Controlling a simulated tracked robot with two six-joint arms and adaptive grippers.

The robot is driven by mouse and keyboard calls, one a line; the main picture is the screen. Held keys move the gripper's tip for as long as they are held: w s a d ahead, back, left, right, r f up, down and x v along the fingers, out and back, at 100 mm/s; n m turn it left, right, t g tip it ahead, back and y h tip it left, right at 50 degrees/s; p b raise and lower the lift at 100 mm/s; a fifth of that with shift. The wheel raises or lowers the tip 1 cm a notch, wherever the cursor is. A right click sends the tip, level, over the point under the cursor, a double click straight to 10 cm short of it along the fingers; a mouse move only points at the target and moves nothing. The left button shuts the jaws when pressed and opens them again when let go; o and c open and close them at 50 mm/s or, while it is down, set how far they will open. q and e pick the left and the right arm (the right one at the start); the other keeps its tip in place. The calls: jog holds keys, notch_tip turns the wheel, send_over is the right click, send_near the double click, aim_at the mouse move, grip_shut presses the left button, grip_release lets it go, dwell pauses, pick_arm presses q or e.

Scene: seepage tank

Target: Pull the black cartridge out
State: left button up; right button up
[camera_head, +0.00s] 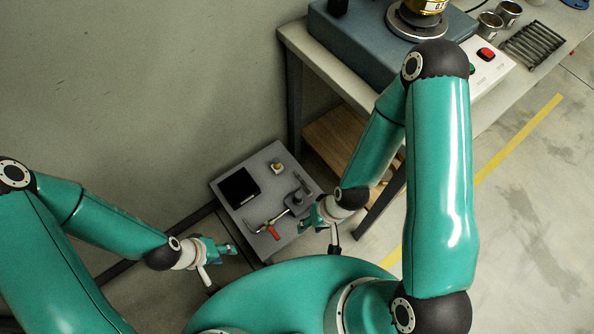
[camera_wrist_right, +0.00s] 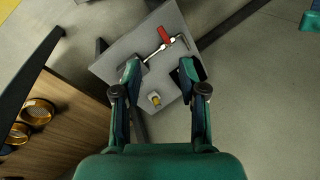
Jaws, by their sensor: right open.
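A black part (camera_head: 337,5) stands on the blue machine (camera_head: 350,40) at the top edge of the head view, mostly cut off; I cannot tell if it is the cartridge. A flat black square (camera_head: 239,188) lies on the small grey stand, and its edge shows behind a finger in the right wrist view. My right gripper (camera_head: 312,217) is over the right side of the stand. In the right wrist view (camera_wrist_right: 160,70) its fingers are apart with nothing between them. My left gripper (camera_head: 222,248) is left of the stand, its fingers too small to read.
The grey stand (camera_head: 225,190) also holds a red-handled tool (camera_head: 273,232) and a small yellow-topped piece (camera_head: 277,167). A workbench carries a red button (camera_head: 486,54), metal cups (camera_head: 490,24) and a rack (camera_head: 538,45). A wooden shelf (camera_wrist_right: 65,115) holds brass rings (camera_wrist_right: 38,110).

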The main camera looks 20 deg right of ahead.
jog(key=shift+d, duration=0.2)
jog(key=o, duration=0.4)
jog(key=shift+f, duration=0.1)
jog(key=shift+c, duration=0.2)
jog(key=n+h+b, duration=0.4)
jog(key=n+b, duration=0.2)
jog(key=b, duration=2.3)
send_over(299, 195)
notch_tip(299, 195, down, 9)
jog(key=shift+g, duration=0.3)
notch_tip(299, 195, down, 17)
jog(key=b, duration=0.5)
jog(key=shift+r, duration=0.2)
jog(key=shift+c, duration=0.4)
